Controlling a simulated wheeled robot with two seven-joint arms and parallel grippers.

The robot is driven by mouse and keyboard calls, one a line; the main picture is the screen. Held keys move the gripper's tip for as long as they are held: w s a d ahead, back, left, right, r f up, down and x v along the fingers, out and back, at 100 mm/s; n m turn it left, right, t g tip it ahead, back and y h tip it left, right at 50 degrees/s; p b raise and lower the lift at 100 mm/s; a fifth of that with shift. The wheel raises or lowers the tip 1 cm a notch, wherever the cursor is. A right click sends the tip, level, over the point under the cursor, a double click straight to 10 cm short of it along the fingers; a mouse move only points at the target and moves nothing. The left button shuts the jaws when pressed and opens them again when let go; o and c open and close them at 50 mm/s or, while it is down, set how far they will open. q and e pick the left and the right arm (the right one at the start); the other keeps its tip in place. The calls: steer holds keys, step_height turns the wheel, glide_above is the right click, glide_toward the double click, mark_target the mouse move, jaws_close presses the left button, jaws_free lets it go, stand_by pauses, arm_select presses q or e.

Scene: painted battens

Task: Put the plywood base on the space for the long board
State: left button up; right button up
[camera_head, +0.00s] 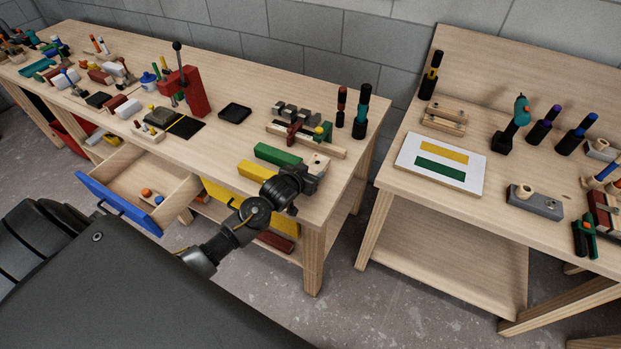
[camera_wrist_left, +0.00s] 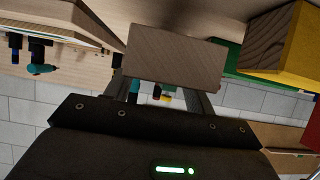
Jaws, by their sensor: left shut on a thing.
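My left gripper (camera_head: 306,178) is shut on a light wood piece, which looks like the plywood base (camera_head: 319,162). The piece is over the right end of the long workbench and has a small dark hole. In the left wrist view its plain grained face (camera_wrist_left: 175,58) shows between the fingers. A white board (camera_head: 403,162) lies flat on the right-hand table, with a yellow rectangle (camera_head: 443,152) above a green rectangle (camera_head: 440,168). Both are bare and similar in length; I cannot tell which is the long board's space. My right gripper is not in view.
A yellow batten (camera_head: 256,171) and a green batten (camera_head: 277,154) lie beside my left gripper. A gap separates the workbench (camera_head: 345,175) from the right-hand table (camera_head: 400,188). A wooden block (camera_head: 445,118) and a grey block (camera_head: 535,202) lie near the white board.

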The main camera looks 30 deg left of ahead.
arm_select(q)
steer(key=shift+w+f, duration=0.1)
steer(key=shift+f, duration=1.5)
steer(key=shift+f, duration=0.2)
steer(key=o, duration=1)
